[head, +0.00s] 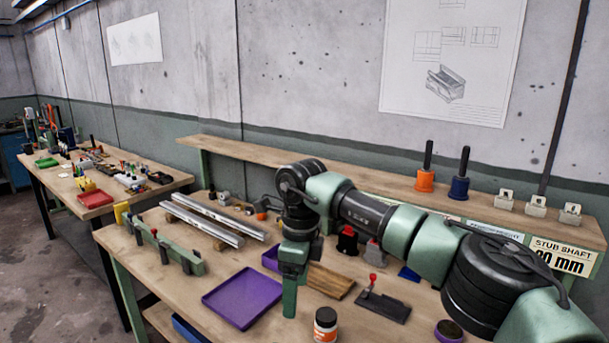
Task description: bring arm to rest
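My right arm comes in from the lower right and reaches left across the workbench (140,262). Its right gripper (290,300) points down above the bench, just right of a purple tray (243,298). The gripper is seen side-on and its fingers overlap, so I cannot tell whether it is open or shut. No held object shows at its tip. My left gripper is not in view.
Two metal rails (205,222) and a green rack (165,250) lie left. A shelf (350,172) holds orange (425,180) and blue (459,188) spindles.

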